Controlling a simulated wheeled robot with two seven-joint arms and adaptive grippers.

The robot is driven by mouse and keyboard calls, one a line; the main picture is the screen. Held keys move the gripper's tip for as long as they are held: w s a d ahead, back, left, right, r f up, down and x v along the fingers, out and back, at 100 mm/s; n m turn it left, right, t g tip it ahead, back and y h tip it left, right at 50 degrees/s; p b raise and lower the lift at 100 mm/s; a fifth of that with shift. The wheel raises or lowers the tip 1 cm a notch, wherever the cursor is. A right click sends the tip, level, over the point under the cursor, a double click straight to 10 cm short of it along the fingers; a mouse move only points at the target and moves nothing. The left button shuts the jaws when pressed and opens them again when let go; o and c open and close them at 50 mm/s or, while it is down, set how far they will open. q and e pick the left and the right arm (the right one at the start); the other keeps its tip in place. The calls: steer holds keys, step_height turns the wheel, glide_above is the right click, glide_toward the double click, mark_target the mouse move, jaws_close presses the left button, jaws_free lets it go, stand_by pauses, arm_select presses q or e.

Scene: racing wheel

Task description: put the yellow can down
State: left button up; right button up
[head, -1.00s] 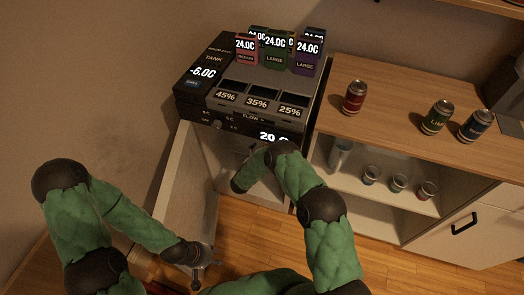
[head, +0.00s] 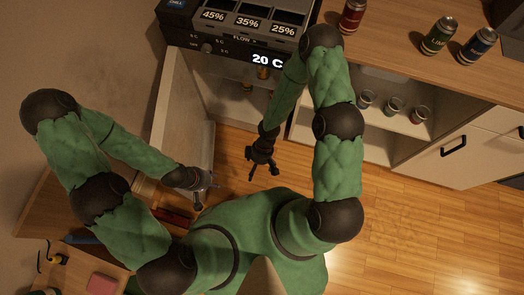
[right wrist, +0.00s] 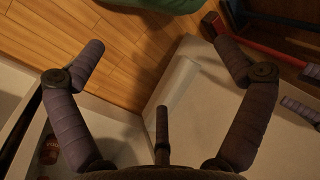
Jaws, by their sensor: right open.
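I cannot make out a yellow can in either view. My right gripper (head: 263,160) hangs over the wooden floor in front of the open cabinet, below the drinks machine. Its fingers are spread apart in the right wrist view (right wrist: 160,85), with no can held between them. My left gripper (head: 202,184) is at the left, near the lower end of the pale cabinet panel. Its fingers are small and dark there, and I cannot tell whether they are open or shut.
The drinks machine (head: 235,38) stands at the top. Several cups (head: 393,106) stand on the shelf below. The floor (head: 410,220) at the right is clear.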

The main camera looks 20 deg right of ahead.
steer(key=shift+s+d+r+m+t+y, duration=0.1)
steer(key=shift+s+d+r+m+t, duration=0.4)
steer(key=shift+m, duration=1.45)
steer(key=shift+s+d+r+m+t+y, duration=0.1)
steer(key=shift+r+m+t, duration=0.45)
steer(key=shift+r+m, duration=1.05)
steer(key=shift+s+d+r+m+t+y, duration=0.1)
steer(key=shift+s+d+r+m+t, duration=0.35)
steer(key=shift+m, duration=1.8)
steer(key=shift+w+a, duration=0.15)
steer(key=shift+a, duration=0.05)
